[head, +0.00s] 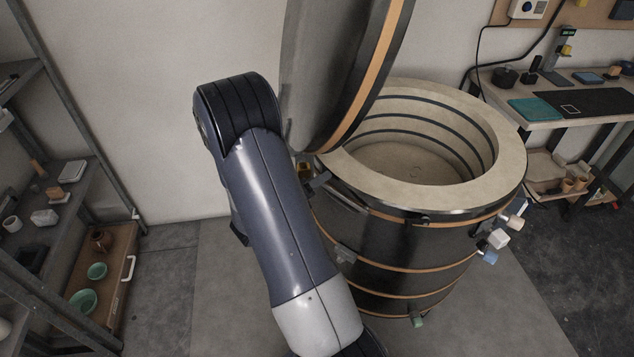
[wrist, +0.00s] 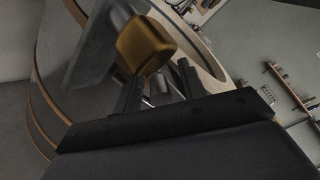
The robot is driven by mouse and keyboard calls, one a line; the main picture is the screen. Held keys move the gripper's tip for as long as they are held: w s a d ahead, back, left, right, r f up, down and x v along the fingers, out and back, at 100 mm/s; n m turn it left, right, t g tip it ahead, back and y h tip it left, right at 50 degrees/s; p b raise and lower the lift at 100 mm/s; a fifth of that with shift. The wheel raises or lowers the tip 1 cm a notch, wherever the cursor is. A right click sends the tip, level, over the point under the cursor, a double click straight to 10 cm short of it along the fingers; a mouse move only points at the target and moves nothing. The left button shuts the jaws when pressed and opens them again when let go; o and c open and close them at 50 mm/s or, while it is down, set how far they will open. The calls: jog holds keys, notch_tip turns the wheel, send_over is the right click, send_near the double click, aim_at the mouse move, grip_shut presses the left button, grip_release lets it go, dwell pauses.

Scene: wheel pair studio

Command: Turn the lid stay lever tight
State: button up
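The lid stay lever appears to be the part with the amber-yellow knob (wrist: 146,45), large in the wrist view beside a grey plate (wrist: 95,42). In the head view a small yellow part (head: 305,169) shows at the kiln's left rim, below the raised lid (head: 345,70). My gripper (wrist: 160,80) has its two dark fingers apart, with the knob just beyond the fingertips. A grey metal part shows in the gap; whether a finger touches it I cannot tell. In the head view my arm hides the gripper.
The round kiln (head: 385,240) stands open, its lid tilted up close to my arm. A shelf rack (head: 75,190) with bowls and a tray stands at the left. A workbench (head: 545,120) is at the right. Bare floor lies between rack and kiln.

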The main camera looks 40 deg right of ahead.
jog(key=a, duration=1)
jog(key=shift+s+a+r, duration=0.35)
jog(key=shift+a, duration=0.05)
